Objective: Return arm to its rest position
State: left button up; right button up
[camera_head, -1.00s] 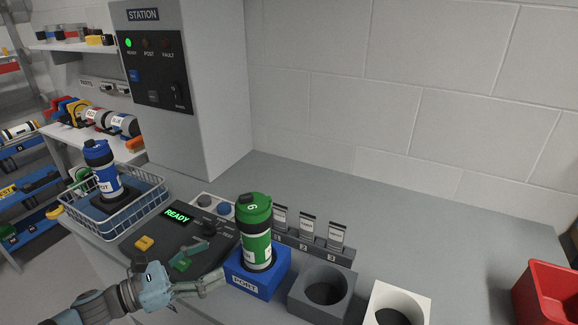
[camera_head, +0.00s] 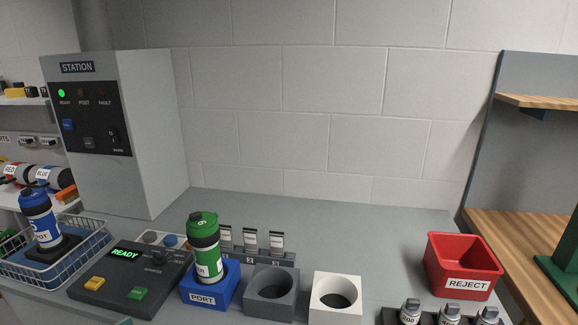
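The green tube blower (camera_head: 204,245) with a black band stands upright in the blue PORT block (camera_head: 211,291). The blue blower (camera_head: 40,218) stands in the wire basket (camera_head: 88,254) at the left. The control box (camera_head: 125,285) has a lit READY display, a yellow button (camera_head: 95,284) and a green button (camera_head: 138,293).
A grey holder (camera_head: 271,309) and a white holder (camera_head: 336,305), both empty, stand right of the port. A red REJECT bin (camera_head: 464,265) stands at the right. Several small weights (camera_head: 449,315) are at the front right. The station cabinet (camera_head: 150,130) shows a green READY light. The back counter is clear.

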pick_arm(q)
jog(key=a+f+n+y, duration=1)
jog(key=a+f+n, duration=0.4)
jog(key=n, duration=0.5)
jog(key=s+a+f+n+g+y, duration=0.2)
jog(key=s+a+f+n+g, duration=0.15)
jog(key=s+f+n, duration=0.45)
jog(key=s+a+f+n+g+y, duration=0.2)
jog(key=s+a+f+n+y, duration=0.25)
jog(key=f, duration=0.45)
jog(key=s+d+f+n+g+h, duration=0.1)
jog(key=s+d+f+n+g, duration=0.2)
jog(key=s+d+f+n, duration=0.45)
jog(key=s+d+f+n+g+h, duration=0.25)
jog(key=s+d+f, duration=0.25)
jog(key=s+f, duration=0.5)
jog(key=s+d+n+g, duration=0.1)
jog(key=s+d, duration=0.1)
jog(key=d, duration=0.5)
jog(key=s+d+f+h, duration=0.1)
jog(key=s+d, duration=0.2)
jog(key=d, duration=0.4)
jog(key=shift+s+f+n+g, duration=0.15)
jog(key=shift+f+n+g, duration=0.1)
jog(key=shift+n+g, duration=0.15)
